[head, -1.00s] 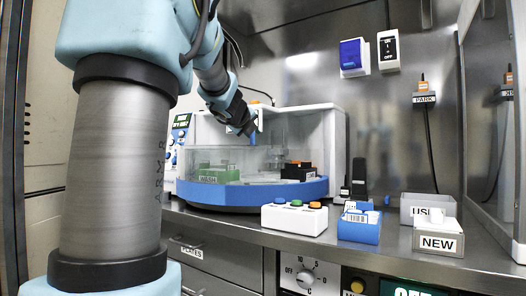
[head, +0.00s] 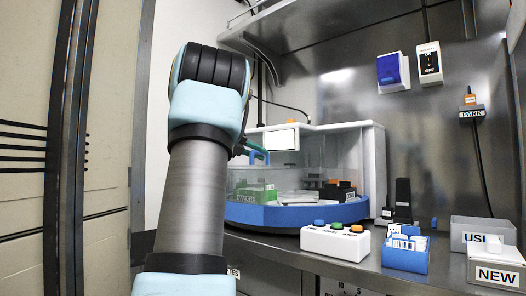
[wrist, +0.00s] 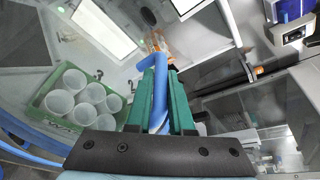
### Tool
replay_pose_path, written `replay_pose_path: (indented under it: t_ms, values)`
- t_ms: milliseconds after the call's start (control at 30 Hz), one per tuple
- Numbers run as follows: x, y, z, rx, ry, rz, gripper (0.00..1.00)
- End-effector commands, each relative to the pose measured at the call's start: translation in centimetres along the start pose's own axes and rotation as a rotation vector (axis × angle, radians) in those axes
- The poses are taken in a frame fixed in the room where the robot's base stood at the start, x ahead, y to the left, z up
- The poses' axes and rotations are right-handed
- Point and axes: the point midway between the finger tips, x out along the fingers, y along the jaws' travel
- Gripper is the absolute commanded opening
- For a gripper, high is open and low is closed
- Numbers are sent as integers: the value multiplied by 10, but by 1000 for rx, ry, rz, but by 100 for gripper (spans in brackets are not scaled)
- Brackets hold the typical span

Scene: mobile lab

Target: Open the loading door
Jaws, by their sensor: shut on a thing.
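The loading door (head: 290,178) is a clear pane on the front of a white and blue machine (head: 375,165). I cannot tell how far it stands open. Its blue handle (wrist: 160,95) runs between the green fingers of my gripper (wrist: 161,72) in the wrist view. My gripper is shut on this handle. In the head view my gripper (head: 254,150) shows small at the machine's upper left, partly hidden by my arm. The handle shows there as a small blue piece (head: 262,158).
Inside the machine are a green rack (head: 256,196) of white tubes and a dark rack (head: 338,190). A white button box (head: 335,243), a blue box (head: 405,257) and a box marked NEW (head: 497,275) stand on the steel bench in front and right.

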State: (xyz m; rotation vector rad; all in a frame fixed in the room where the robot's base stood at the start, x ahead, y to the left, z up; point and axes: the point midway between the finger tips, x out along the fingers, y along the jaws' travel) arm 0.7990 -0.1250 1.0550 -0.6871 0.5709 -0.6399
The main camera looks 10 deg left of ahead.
Motion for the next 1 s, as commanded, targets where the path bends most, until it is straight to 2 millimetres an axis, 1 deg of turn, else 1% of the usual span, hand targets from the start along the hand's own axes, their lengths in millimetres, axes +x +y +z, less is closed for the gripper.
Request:
replay_pose_path:
  t_ms: [367,400,600,667,900,1000]
  values:
    - [0,2,-1,0,8,-2,0]
    - [0,2,-2,0,8,-2,21]
    - [0,2,-1,0,7,-3,43]
    - [0,2,-1,0,6,-3,50]
    - [-1,1,0,1,5,-3,50]
    - [-7,1,0,1,4,-3,50]
